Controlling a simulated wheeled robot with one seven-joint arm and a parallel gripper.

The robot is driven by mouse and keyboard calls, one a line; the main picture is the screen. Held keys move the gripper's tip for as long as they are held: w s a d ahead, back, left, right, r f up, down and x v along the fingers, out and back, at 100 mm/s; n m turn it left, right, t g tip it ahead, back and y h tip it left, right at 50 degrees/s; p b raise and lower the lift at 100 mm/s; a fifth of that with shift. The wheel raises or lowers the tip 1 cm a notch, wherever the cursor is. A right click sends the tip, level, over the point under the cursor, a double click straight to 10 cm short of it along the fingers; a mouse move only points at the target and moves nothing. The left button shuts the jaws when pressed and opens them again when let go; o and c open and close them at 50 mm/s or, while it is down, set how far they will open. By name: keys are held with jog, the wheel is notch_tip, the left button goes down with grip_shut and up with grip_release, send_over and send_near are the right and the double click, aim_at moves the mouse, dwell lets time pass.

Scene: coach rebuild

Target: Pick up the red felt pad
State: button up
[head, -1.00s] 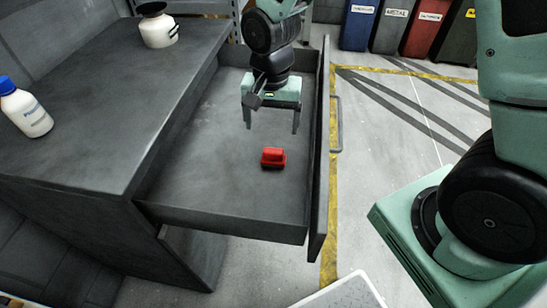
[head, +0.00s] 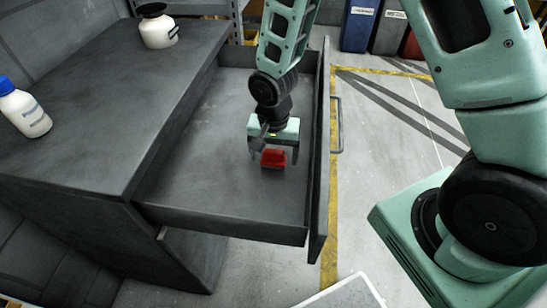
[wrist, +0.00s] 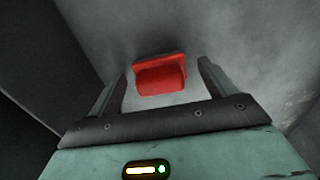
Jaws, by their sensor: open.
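The red felt pad (head: 273,159) is a small, block-like red piece with a raised part, lying on the floor of the open drawer (head: 215,190). My gripper (head: 274,153) is pointed down into the drawer, just above and around the pad. In the wrist view the red pad (wrist: 160,75) lies between the two fingers of my gripper (wrist: 162,75), with a gap on each side. The jaws are open and hold nothing. In the head view the gripper's body partly covers the pad's top.
The drawer's front panel with its handle (head: 337,125) stands close to the right of my gripper. A dark worktop (head: 100,110) lies left of the drawer, bearing a white jar (head: 158,32) and a blue-capped bottle (head: 25,112). The rest of the drawer floor is bare.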

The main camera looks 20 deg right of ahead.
aim_at(273, 151)
jog(key=shift+c, duration=0.3)
jog(key=c, duration=1.1)
notch_tip(273, 151, up, 10)
jog(key=shift+r+p, duration=0.1)
jog(key=shift+p, duration=0.25)
jog(key=shift+o, duration=0.9)
